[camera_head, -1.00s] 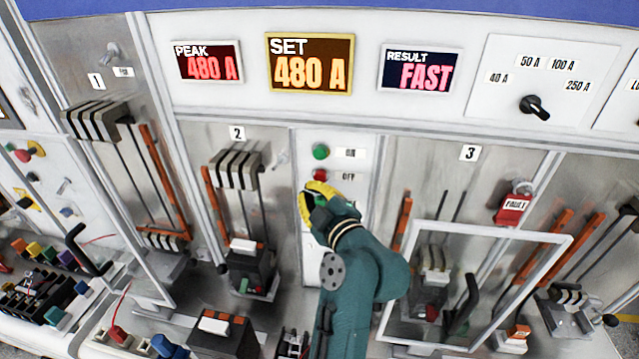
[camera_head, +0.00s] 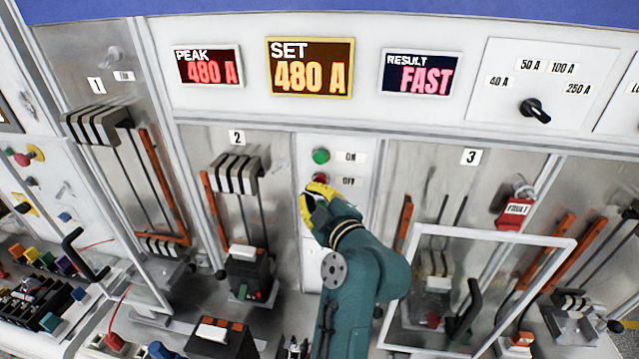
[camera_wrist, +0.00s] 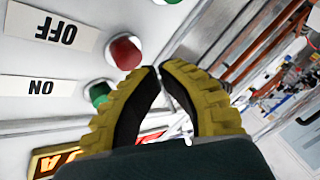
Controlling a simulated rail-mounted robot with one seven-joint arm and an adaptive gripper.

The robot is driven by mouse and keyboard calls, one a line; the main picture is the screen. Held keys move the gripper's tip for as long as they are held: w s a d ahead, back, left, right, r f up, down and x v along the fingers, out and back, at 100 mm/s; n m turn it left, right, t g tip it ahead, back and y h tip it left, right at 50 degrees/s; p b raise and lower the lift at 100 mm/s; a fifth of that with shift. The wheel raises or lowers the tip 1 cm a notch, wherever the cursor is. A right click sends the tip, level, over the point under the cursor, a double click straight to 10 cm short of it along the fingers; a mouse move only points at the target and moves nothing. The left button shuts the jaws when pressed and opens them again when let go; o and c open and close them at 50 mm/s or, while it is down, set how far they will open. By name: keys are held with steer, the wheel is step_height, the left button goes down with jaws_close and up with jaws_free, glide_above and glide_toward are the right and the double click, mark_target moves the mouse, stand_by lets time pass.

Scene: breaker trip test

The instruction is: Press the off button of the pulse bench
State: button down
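The red OFF button (camera_head: 320,179) sits below the green ON button (camera_head: 321,156) on the white strip between bays 2 and 3. My gripper (camera_head: 317,187), with yellow fingertips, is just below the red button and partly overlaps its lower edge in the head view. In the wrist view the picture is turned over. There the red button (camera_wrist: 125,52) is right beside the fingertips (camera_wrist: 158,67), which are together and hold nothing. I cannot tell whether they touch the button. The OFF label (camera_wrist: 52,32) and the green button (camera_wrist: 98,93) also show.
The PEAK (camera_head: 208,66) and SET (camera_head: 310,68) displays read 480 A, and the RESULT display (camera_head: 421,73) reads FAST. A clear framed door (camera_head: 560,245) stands right of my arm. Bay 2's breaker (camera_head: 250,270) is at left. A red FAULT tag (camera_head: 514,211) hangs at right.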

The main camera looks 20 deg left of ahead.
steer(key=shift+w+f+b, duration=0.1)
steer(key=shift+w+b, duration=0.05)
steer(key=shift+b, duration=0.2)
stand_by(0.3)
steer(key=shift+w+a+b, duration=0.1)
steer(key=shift+w+b, duration=0.2)
steer(key=shift+b, duration=0.1)
steer(key=shift+w+a+b, duration=0.1)
steer(key=shift+w+b, duration=0.35)
steer(key=shift+w, duration=0.05)
stand_by(0.5)
steer(key=shift+s, duration=0.1)
steer(key=shift+s+d, duration=0.2)
steer(key=shift+s, duration=0.6)
